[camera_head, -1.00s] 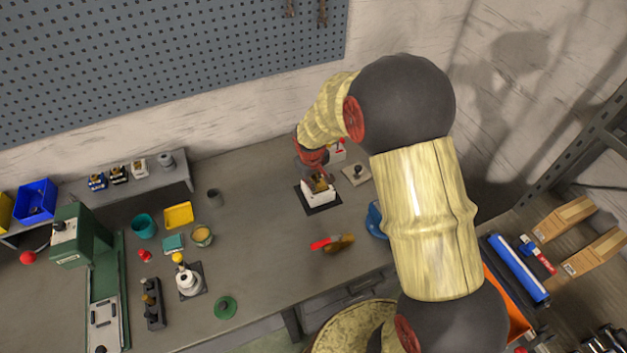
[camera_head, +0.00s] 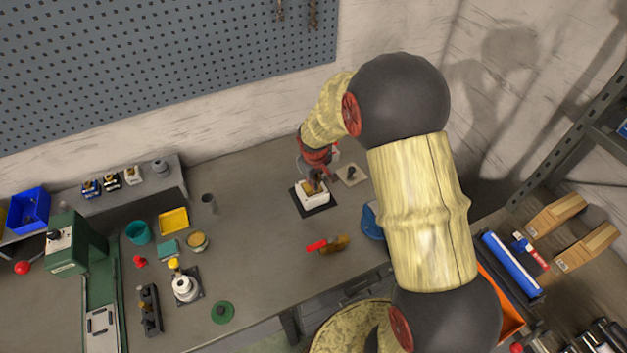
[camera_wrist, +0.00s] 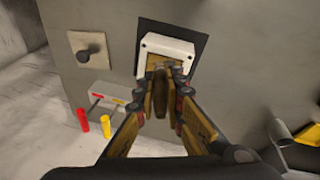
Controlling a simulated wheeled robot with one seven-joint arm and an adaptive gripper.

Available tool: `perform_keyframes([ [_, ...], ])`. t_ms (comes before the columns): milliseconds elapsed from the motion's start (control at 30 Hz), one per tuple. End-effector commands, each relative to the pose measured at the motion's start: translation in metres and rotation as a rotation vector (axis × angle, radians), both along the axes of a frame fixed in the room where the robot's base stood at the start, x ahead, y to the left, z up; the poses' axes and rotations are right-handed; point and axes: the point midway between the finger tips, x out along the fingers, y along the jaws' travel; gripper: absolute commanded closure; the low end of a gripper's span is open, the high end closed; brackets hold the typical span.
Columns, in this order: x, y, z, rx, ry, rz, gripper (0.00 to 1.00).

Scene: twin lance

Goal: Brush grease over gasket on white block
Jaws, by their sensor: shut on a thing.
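The white block (camera_head: 315,200) stands on a dark square mat (camera_head: 326,207) near the middle of the bench. It also shows in the wrist view (camera_wrist: 170,43), straight ahead of the fingers. My gripper (camera_head: 313,182) is over the block, its fingertips at or just above the top. In the wrist view my gripper (camera_wrist: 161,80) is shut on a narrow brown thing (camera_wrist: 160,95), probably the brush, which points at the block's near edge. The fingers hide part of the block's top, and I cannot make out the gasket or any grease, nor whether the brush touches.
A pale plate with a dark knob (camera_head: 350,174) lies right of the block. A red-handled tool (camera_head: 328,245) lies in front. A round tin (camera_head: 198,241), a yellow tray (camera_head: 173,221) and a teal cup (camera_head: 138,232) stand left.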

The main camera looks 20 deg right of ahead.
Motion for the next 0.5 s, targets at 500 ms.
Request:
perform_keyframes([
  [500,-0.001,-0.016,0.000,0.000,0.002,-0.001,1.00],
])
